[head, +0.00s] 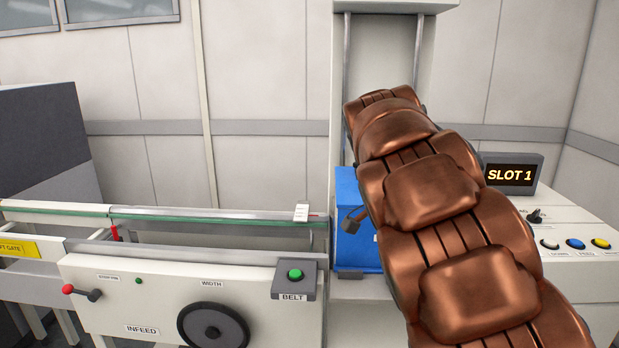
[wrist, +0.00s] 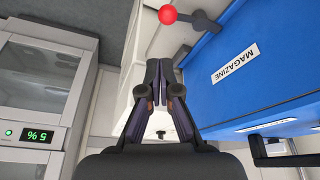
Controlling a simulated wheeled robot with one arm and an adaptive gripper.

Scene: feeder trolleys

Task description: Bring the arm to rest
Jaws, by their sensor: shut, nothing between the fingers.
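My gripper (wrist: 159,75) points away from the wrist camera in the wrist view, its two dark fingers together with nothing between them. In the head view my copper-coloured arm reaches up and away on the right, and the gripper is hidden behind it. A blue magazine (wrist: 265,75) with a "MAGAZINE" label lies to the right of the fingers in the wrist view, apart from them. In the head view part of the blue magazine (head: 347,205) shows left of the arm.
A red-knobbed lever (wrist: 168,16) is just beyond the fingertips. The infeed conveyor (head: 190,285) with a handwheel (head: 213,326) and green belt button (head: 295,274) stands at left. A "SLOT 1" display (head: 512,174) and coloured buttons (head: 575,244) are at right.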

